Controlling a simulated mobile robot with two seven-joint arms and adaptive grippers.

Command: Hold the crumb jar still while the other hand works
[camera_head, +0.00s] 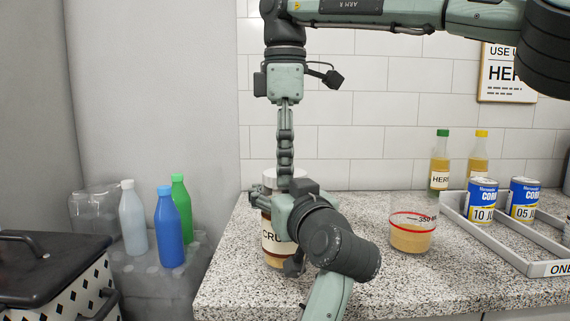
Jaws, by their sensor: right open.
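The crumb jar (272,240), with a pale lid and a label of which only "CRU" shows, stands upright on the counter's left part. My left gripper (270,212) comes from the front and is around the jar, with parts at its left and right sides. My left wrist hides much of the jar and of the grip. My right gripper (285,170) points straight down over the jar's top.
A red-rimmed measuring cup (411,235) stands right of the jar. A grey tray (552,268) with two corn cans (482,200) is at the right. Two herb bottles (439,165) stand behind. Several bottles (168,230) are at left, off the speckled counter (235,285).

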